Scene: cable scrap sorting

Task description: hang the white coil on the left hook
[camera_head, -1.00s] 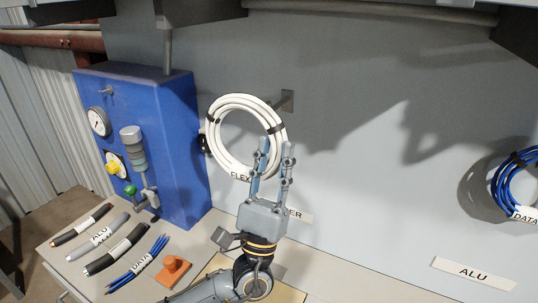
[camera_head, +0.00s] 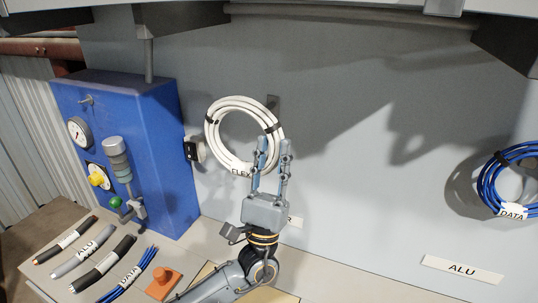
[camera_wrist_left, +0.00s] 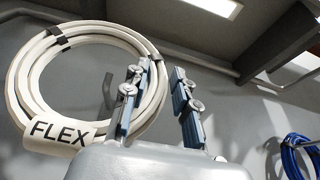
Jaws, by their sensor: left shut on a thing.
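The white coil (camera_head: 214,137), with black ties and a FLEX tag, is upright in front of the grey back wall; it also shows in the left wrist view (camera_wrist_left: 18,85). My left gripper (camera_head: 274,150) is shut on the coil's lower right side. A grey hook (camera_head: 272,103) on the wall is mostly hidden behind the coil's upper right in the head view. In the left wrist view the hook (camera_wrist_left: 108,90) shows through the coil's opening. I cannot tell whether it reaches through the ring. My right gripper is out of view.
Several cable pieces and an orange block (camera_head: 163,283) lie on the bench. A blue DATA coil (camera_head: 488,185) hangs at right, beyond clear wall and an ALU label (camera_head: 461,269).

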